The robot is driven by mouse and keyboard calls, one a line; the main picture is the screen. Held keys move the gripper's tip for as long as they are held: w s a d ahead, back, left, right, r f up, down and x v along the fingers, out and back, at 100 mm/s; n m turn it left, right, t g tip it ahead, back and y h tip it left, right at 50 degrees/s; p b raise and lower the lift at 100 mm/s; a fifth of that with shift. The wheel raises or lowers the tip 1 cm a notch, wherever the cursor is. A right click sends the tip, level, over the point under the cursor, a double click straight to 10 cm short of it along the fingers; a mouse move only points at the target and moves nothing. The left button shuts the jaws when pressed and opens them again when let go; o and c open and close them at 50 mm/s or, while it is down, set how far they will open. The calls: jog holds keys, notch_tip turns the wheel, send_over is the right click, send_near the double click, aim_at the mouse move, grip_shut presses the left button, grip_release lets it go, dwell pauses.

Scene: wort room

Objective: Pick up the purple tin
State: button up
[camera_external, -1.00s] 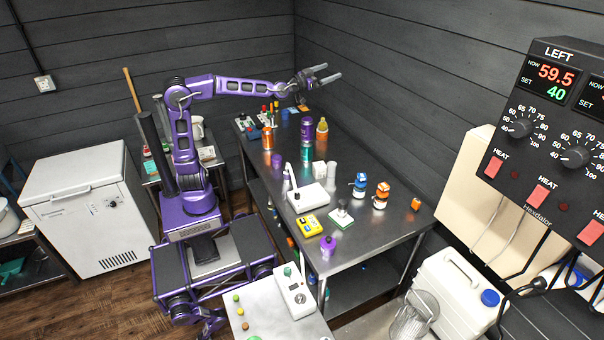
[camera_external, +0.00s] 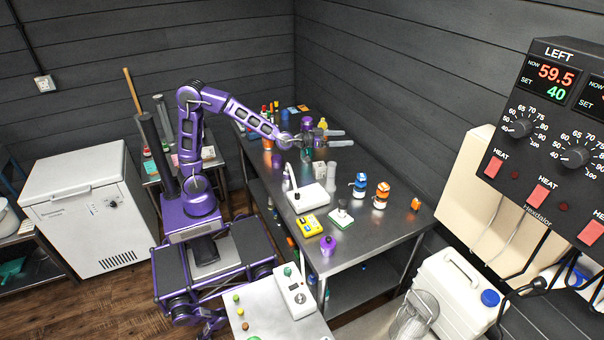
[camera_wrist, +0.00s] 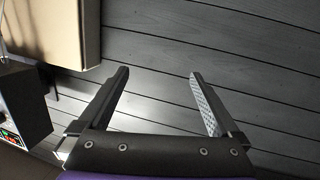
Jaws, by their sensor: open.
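A purple tin (camera_external: 306,121) shows towards the far part of the steel table in the external view. It is partly hidden by my gripper and wrist. A teal can (camera_external: 306,153) shows just below it in the picture; I cannot tell whether the tin stands on it or behind it. My gripper (camera_external: 338,139) is open and empty, with its fingers pointing right, above the table and close to the tin in the picture. In the wrist view my gripper (camera_wrist: 158,75) has its two fingers wide apart, with only the dark plank wall between them. No tin shows there.
The steel table (camera_external: 365,225) also holds an orange can (camera_external: 267,140), a white stirrer (camera_external: 308,198), a yellow meter (camera_external: 308,226), blue and orange jars (camera_external: 380,194) and a smaller purple item (camera_external: 328,245) at its front edge. The wall (camera_wrist: 250,60) is behind the table.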

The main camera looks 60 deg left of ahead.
jog(key=s+d+f+m+g+h, duration=0.1)
jog(key=s+d+f+g, duration=0.1)
jog(key=s+d+f, duration=0.4)
jog(key=s+d+f+m+g+h, duration=0.1)
jog(key=s+d+f+h, duration=0.1)
jog(key=s+d+f, duration=0.4)
jog(key=m+g+h+b, duration=0.1)
jog(key=m+g+b, duration=0.1)
jog(key=m+b, duration=0.1)
send_near(328, 246)
jog(key=w+f, duration=0.3)
jog(key=shift+w+a+f, duration=0.1)
jog(key=shift+a+f, duration=0.1)
jog(key=shift+d+f, duration=0.1)
jog(key=shift+f, duration=0.05)
jog(key=x, duration=0.7)
grip_shut()
